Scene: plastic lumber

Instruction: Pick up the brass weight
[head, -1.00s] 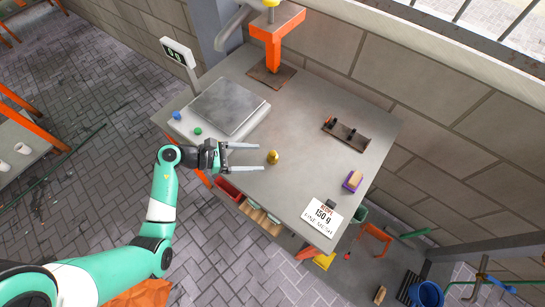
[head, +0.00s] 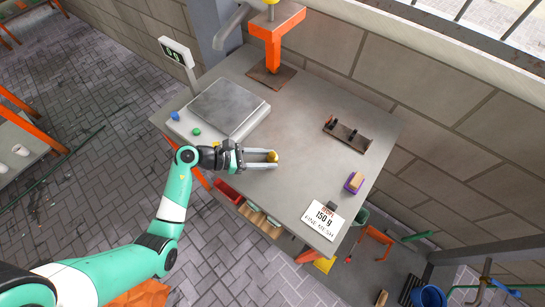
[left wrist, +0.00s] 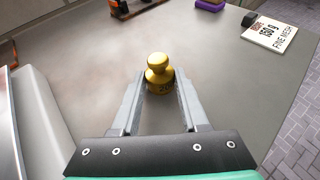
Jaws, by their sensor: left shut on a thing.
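The brass weight (head: 272,156) is a small gold knobbed cylinder on the grey table (head: 290,120). My left gripper (head: 271,158) reaches in from the left, low over the table. Its two grey fingers are shut on the weight, one on each side, and the gripper also shows in the left wrist view (left wrist: 160,84). The weight appears to be at table height. My right gripper is in neither view.
A scale (head: 228,104) with a display stands at the back left. An orange press (head: 273,40) is at the back. The table around the weight is clear.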

